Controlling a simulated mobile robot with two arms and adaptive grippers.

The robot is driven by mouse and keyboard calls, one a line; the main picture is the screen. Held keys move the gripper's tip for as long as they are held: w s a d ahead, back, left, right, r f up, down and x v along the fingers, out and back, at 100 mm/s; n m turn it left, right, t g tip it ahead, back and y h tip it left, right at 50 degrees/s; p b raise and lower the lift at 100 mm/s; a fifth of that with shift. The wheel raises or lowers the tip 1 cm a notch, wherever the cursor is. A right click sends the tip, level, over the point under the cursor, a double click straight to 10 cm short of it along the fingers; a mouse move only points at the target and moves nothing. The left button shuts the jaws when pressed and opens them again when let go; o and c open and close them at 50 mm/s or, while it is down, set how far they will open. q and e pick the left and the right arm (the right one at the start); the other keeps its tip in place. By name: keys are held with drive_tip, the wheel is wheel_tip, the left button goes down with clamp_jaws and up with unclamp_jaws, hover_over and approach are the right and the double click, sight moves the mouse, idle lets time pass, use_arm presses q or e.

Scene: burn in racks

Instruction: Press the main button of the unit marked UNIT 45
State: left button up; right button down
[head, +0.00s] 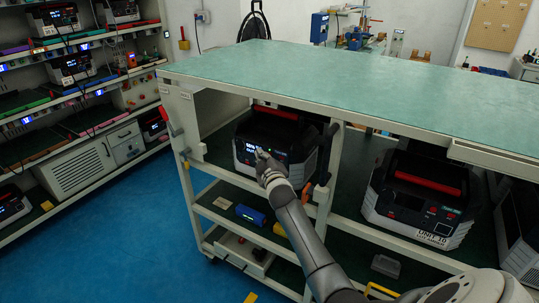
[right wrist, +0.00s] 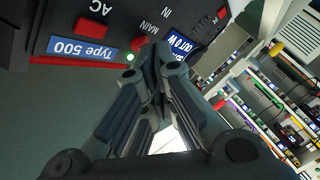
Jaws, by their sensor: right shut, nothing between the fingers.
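A dark unit with light corners (head: 284,139) and a lit display stands on the shelf under the green bench top. Its number label is not readable. My right gripper (head: 262,156) is shut and empty, with its tips close in front of this unit's face. In the right wrist view the unit's panel (right wrist: 90,14) appears upside down, with the words MAIN, AC and IN. A red button (right wrist: 140,42) shows by the word MAIN, close to the shut fingertips (right wrist: 157,58). Contact cannot be told. A green light (right wrist: 130,57) is lit below it. My left gripper is out of view.
Another unit (head: 420,193), its label seeming to read UNIT 10, stands to the right beyond a bench post (head: 332,170). A blue object (head: 250,214) lies on the lower shelf. Racks of units (head: 75,65) stand at left. The blue floor (head: 110,240) between is clear.

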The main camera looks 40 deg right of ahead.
drive_tip(key=shift+d, duration=0.1)
idle(0.4)
drive_tip(key=shift+s+a, duration=0.2)
drive_tip(key=shift+a, duration=0.35)
drive_tip(key=s+a+p, duration=0.1)
drive_tip(key=s+a, duration=0.1)
drive_tip(key=a, duration=0.3)
drive_tip(key=shift+s+a, duration=0.15)
drive_tip(key=shift+a, duration=0.15)
idle(0.3)
idle(0.4)
drive_tip(key=s+a, duration=0.3)
drive_tip(key=a, duration=0.4)
drive_tip(key=shift+a, duration=0.2)
